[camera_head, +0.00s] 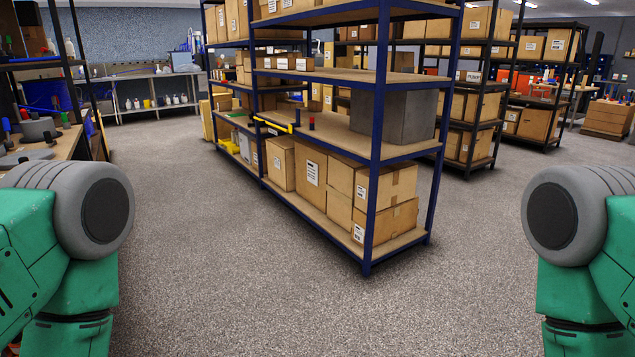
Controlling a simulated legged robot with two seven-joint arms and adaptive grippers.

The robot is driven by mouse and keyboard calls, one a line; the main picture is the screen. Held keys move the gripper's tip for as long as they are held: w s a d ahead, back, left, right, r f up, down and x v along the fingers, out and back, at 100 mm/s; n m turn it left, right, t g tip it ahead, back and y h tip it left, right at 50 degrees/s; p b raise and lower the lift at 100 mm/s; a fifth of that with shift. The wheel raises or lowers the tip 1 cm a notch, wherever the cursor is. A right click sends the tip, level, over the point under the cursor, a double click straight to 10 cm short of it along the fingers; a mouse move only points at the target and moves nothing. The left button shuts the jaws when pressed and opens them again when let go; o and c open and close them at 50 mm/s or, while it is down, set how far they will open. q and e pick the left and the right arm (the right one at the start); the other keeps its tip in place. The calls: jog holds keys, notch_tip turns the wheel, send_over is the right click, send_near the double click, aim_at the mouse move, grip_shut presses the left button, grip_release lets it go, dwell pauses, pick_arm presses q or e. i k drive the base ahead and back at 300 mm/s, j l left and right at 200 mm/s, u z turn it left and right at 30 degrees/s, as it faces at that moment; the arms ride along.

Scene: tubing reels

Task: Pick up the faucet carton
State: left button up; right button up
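Several brown cardboard cartons with white labels stand on the bottom shelf of the blue-framed rack, among them a tall one (312,172) and a stacked one at the near end (388,222). More cartons sit on its upper shelves. I cannot tell which one is the faucet carton, as the labels are too small to read. My green and grey arms show only at the left and right edges. Neither of my grippers is in view.
The blue-framed rack (375,150) stands ahead, its near post close to the middle. A grey box (391,116) and a yellow tool (272,125) are on its middle shelf. A cluttered bench (72,142) is at left. Dark racks (483,120) stand behind right. The near floor is clear.

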aim_at(304, 65)
jog(key=i+j, duration=0.1)
jog(key=i, duration=0.35)
jog(key=i+j+z, duration=0.15)
jog(key=i, duration=0.3)
jog(key=i+j, duration=0.1)
jog(key=i, duration=0.35)
jog(key=i+j+z, duration=0.15)
jog(key=i, duration=0.3)
jog(key=i+j, duration=0.2)
jog(key=i, duration=0.25)
jog(key=i+j, duration=0.2)
jog(key=i+j+z, duration=0.1)
jog(key=j, duration=0.35)
jog(key=i+j, duration=0.25)
jog(key=i+j+z, duration=0.1)
jog(key=j, duration=0.3)
jog(key=i+j, duration=0.25)
jog(key=i+j+z, duration=0.1)
jog(key=j, duration=0.35)
jog(key=i+j, duration=0.2)
jog(key=j, duration=0.15)
jog(key=j+z, duration=0.1)
jog(key=j, duration=0.95)
jog(key=k+j+z, duration=0.15)
jog(key=j, duration=0.95)
jog(key=i, duration=0.05)
